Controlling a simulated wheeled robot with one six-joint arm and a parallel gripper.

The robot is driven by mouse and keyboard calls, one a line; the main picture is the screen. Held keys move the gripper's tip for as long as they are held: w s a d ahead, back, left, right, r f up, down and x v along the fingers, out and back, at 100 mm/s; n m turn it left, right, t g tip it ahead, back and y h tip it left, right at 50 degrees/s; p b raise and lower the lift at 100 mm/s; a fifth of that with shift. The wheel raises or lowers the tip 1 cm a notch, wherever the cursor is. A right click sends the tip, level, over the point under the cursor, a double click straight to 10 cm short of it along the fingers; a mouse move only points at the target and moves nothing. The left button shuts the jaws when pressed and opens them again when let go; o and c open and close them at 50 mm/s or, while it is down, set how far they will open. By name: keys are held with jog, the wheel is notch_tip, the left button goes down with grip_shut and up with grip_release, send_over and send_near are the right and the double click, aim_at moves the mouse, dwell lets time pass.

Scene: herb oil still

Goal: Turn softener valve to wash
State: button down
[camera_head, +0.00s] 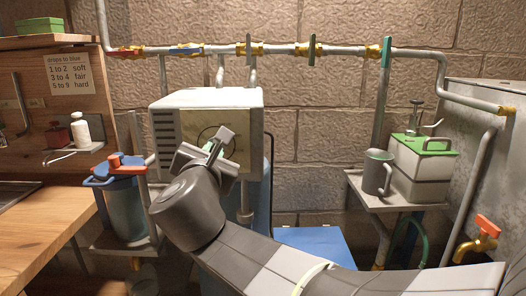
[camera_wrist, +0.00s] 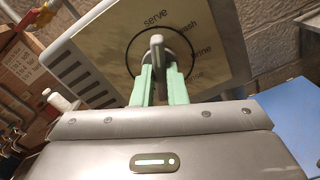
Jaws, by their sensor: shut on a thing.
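The softener valve is a white box (camera_head: 185,98) with a cream dial plate (camera_head: 246,125) on its front, against the brick wall. In the wrist view the plate (camera_wrist: 105,50) carries a black ring with the words "serve", "wash", what looks like "brine", and a lower word partly hidden. The grey valve lever (camera_wrist: 157,46) stands at the ring's middle, its visible end towards "serve"; its exact pointing is hard to tell. My gripper (camera_wrist: 160,72) has its pale green fingers shut on the lever. In the head view my gripper (camera_head: 214,146) covers part of the dial.
A pipe (camera_head: 220,50) with several valve handles runs above the box. A blue canister (camera_head: 125,205) with a red handle stands at left, by the wooden counter (camera_head: 45,225). At right a shelf (camera_head: 385,198) holds a metal mug (camera_head: 376,172) and a green-lidded container (camera_head: 420,170).

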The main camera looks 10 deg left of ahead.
jog(key=shift+f+m+b, duration=0.15)
jog(key=shift+m+b, duration=0.15)
jog(key=shift+b, duration=0.25)
jog(key=shift+m+b, duration=3.6)
jog(key=shift+b, duration=0.75)
jog(key=c, duration=1.5)
grip_release()
jog(key=shift+o, duration=0.2)
jog(key=shift+s, duration=0.1)
